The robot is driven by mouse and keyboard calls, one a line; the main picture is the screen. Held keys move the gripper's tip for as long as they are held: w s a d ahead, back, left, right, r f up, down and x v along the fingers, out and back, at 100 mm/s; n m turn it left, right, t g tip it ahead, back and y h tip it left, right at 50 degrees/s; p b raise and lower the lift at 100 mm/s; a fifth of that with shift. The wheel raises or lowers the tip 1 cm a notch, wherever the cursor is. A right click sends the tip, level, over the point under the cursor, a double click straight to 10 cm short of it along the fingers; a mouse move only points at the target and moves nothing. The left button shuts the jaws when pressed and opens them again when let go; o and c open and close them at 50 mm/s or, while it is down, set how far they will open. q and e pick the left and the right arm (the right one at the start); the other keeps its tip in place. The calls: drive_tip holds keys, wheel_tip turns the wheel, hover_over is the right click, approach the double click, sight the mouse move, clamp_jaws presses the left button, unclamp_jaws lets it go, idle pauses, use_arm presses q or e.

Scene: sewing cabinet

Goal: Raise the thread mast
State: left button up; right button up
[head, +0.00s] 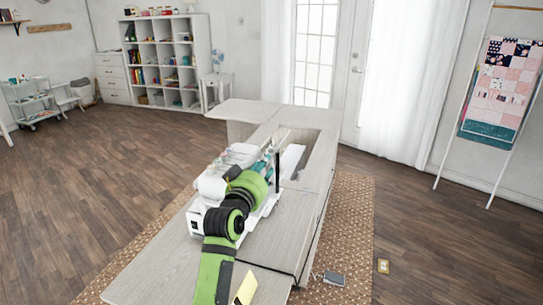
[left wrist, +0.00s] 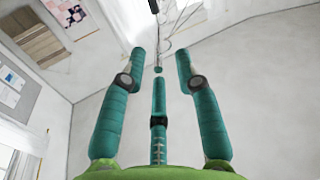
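The white sewing machine (head: 207,186) stands on the cabinet, partly hidden behind my green left arm. A dark, thin upright rod (head: 277,166) shows at its far right side; it may be the thread mast. In the left wrist view a black rod end (left wrist: 154,6) with thin wire loops (left wrist: 181,20) shows at the top edge, beyond the fingertips. My left gripper (head: 266,160) is close to the dark rod. Contact with the rod cannot be told. My right gripper is not in view.
The pale wooden cabinet (head: 166,264) has an open recess behind the machine and a raised leaf (head: 246,110) at the back. A yellow piece (head: 246,288) is at its front edge. A dark flat item (head: 335,279) lies on the woven rug (head: 350,215). Floor at left is clear.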

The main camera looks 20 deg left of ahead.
sight(277, 149)
use_arm(q)
drive_tip(key=w, duration=0.2)
drive_tip(key=shift+w+d, duration=0.1)
drive_tip(key=shift+w, duration=0.25)
drive_tip(key=shift+w+f+p, duration=0.1)
drive_tip(key=shift+w+p, duration=0.35)
drive_tip(key=shift+w, duration=1.5)
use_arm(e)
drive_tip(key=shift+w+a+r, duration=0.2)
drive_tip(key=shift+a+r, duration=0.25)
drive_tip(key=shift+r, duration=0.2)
use_arm(q)
clamp_jaws()
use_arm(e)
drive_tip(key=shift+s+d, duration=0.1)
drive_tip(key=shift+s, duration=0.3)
